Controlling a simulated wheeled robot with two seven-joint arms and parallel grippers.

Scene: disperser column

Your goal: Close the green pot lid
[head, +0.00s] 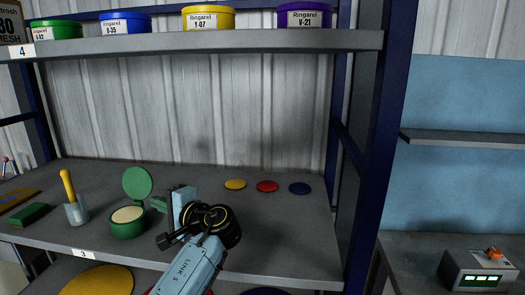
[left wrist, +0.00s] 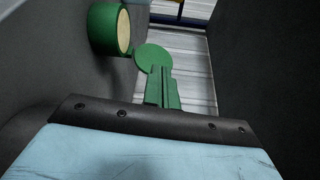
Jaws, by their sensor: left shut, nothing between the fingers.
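The green pot (head: 128,232) stands on the grey shelf with pale beige contents showing. Its round green lid (head: 137,182) stands raised, near upright, at the pot's back edge. My left gripper (head: 155,204) is just right of the pot, with its green fingers together and empty, pointing left. In the left wrist view the shut fingers (left wrist: 160,72) are in front of the lid (left wrist: 152,56), overlapping its lower edge; I cannot tell whether they touch it. The pot (left wrist: 102,30) is at upper left there. My right gripper is not in view.
A grey cup (head: 76,213) with a yellow-handled pestle stands left of the pot. Yellow (head: 235,184), red (head: 267,186) and blue (head: 300,188) discs lie behind and right of my arm. An upper shelf (head: 200,45) holds several labelled tubs. A blue post (head: 375,150) stands on the right.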

